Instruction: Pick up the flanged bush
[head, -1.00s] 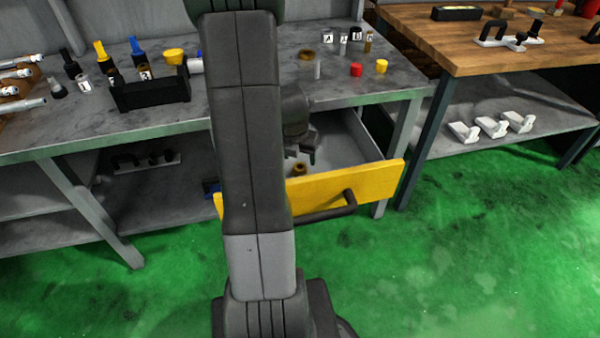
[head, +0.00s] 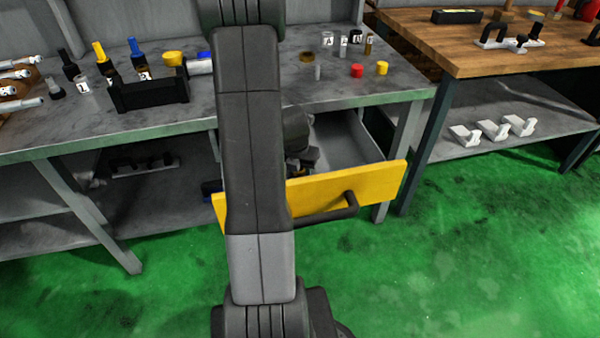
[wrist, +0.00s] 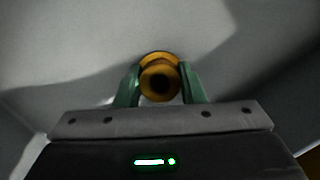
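The flanged bush (wrist: 160,62) is brass-coloured and round, with a dark bore facing the wrist camera. It is inside the open drawer, over the pale drawer floor. My gripper (wrist: 160,88) is down in the drawer, with its two green fingers on either side of the bush. The fingers look open; whether either touches the bush I cannot tell. In the head view my gripper (head: 300,168) is low behind the yellow drawer front, and the bush is hidden there.
The yellow drawer front (head: 370,189) with its dark handle stands close in front of my gripper. The grey workbench top (head: 240,110) above holds a black tray (head: 150,92), a red cap (head: 357,70) and other small parts. Drawer walls surround my gripper.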

